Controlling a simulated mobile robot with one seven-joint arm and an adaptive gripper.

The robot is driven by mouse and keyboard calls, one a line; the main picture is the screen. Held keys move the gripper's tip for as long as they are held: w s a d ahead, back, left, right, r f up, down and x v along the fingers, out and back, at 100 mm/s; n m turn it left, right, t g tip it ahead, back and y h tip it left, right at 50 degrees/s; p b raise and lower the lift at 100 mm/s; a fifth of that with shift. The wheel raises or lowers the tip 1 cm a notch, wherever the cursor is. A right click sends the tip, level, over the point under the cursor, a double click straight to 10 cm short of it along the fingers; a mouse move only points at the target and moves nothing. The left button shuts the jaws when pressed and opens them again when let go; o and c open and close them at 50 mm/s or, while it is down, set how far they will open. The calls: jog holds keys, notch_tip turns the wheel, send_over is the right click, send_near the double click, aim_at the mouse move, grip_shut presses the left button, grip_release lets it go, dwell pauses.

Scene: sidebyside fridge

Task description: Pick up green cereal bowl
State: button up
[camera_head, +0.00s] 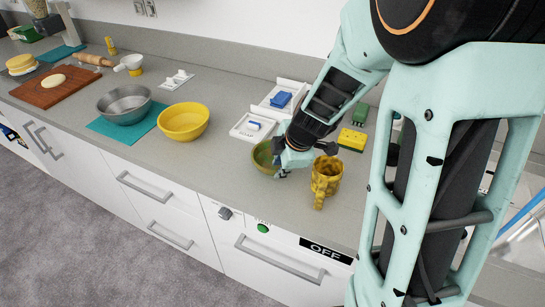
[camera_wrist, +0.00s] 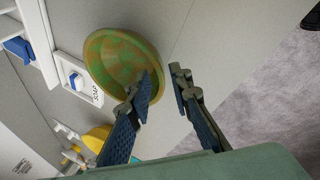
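The green cereal bowl (camera_head: 261,156), with a brownish mottled pattern, stands upright on the grey counter near its front edge. In the wrist view the bowl (camera_wrist: 115,60) is seen from above and looks empty. My gripper (camera_wrist: 163,82) is open, with a clear gap between its fingers. One finger overlaps the bowl's inside near the rim, and the other is outside the bowl. The rim lies between them; I cannot tell whether either finger touches it. In the head view my gripper (camera_head: 280,172) is at the bowl's right side and partly hides it.
A yellow patterned mug (camera_head: 326,177) stands close to the right of my gripper. A yellow bowl (camera_head: 184,121) and a metal bowl (camera_head: 124,103) are to the left. A white soap tray (camera_head: 252,127) and a yellow sponge (camera_head: 352,139) are behind. Counter left of the green bowl is clear.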

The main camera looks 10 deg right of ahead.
jog(key=shift+d+x, duration=0.15)
jog(key=shift+x, duration=1.05)
jog(key=shift+d+x, duration=0.1)
jog(key=shift+x, duration=1.1)
jog(key=shift+w, duration=0.15)
grip_shut()
